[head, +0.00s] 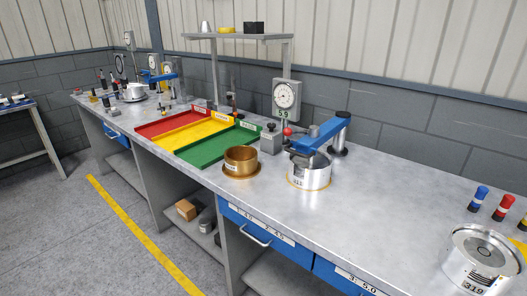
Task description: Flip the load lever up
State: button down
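A short lever with a red ball knob (287,131) stands on the bench fixture, in front of the dial gauge (286,94) and beside a grey block (270,139). Its handle is small here, so I cannot tell exactly how it is angled. A blue swing arm (318,137) on a dark post (341,132) reaches over a silver round clutch part (310,174) just right of the lever. I cannot tell if the arm touches that part. My gripper is not in view.
The metal bench (395,178) is clear right of the post. A brass cup (240,161) stands in front of the fixture. Red, yellow and green trays (205,147) lie left. A silver part (484,256) and coloured pegs (504,207) are at the right. A shelf (240,36) rises behind.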

aim_at(288, 132)
jog(key=i+u, duration=0.35)
jog(key=i+l+u, duration=0.15)
jog(key=i+u, duration=0.2)
jog(key=i, duration=0.05)
